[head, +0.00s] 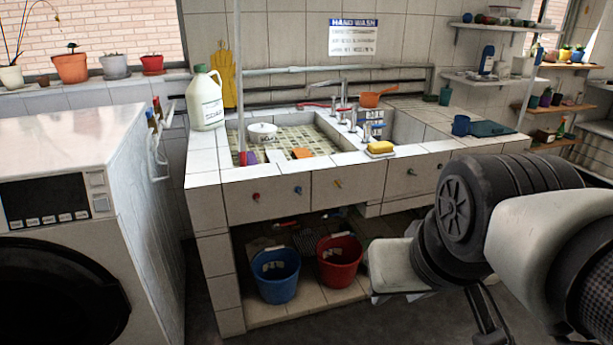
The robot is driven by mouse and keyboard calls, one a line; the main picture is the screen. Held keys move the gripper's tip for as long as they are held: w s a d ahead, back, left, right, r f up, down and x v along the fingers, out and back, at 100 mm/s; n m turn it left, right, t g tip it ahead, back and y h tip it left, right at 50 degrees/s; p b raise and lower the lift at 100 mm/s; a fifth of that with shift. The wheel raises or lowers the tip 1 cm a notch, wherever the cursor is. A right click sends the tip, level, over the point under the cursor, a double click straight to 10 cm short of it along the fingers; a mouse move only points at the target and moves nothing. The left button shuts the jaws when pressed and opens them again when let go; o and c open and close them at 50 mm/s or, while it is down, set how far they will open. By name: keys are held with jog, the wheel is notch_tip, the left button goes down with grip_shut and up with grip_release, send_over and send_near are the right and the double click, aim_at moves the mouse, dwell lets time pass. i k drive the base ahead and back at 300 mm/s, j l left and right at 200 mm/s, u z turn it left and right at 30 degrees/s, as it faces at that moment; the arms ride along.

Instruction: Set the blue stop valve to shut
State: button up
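The blue stop valve (298,190) is a small blue handle on the tiled front face of the sink counter. It is small in the head view, and I cannot tell its exact turn. A red valve (256,197) is to its left and a yellow one (338,184) to its right. My gripper (392,268) is at the lower right, in front of the counter, right of and lower than the blue valve and apart from it. Its fingers are not clearly visible, so I cannot tell whether it is open or holds anything.
A blue bucket (276,275) and a red bucket (339,261) stand on the tiled shelf under the counter. A white washing machine (70,150) stands at the left. A white jug (205,100) is on the counter's left end. The space before the valves looks clear.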

aim_at(323, 216)
jog(key=i+l+u, duration=0.2)
jog(key=i, duration=0.4)
jog(key=i+l+u, duration=0.15)
jog(key=i, duration=0.45)
jog(key=i+l, duration=0.15)
jog(key=l, duration=0.15)
jog(key=i+l+u, duration=0.1)
jog(key=l, duration=0.15)
jog(key=i+l, duration=0.15)
jog(key=l, duration=0.15)
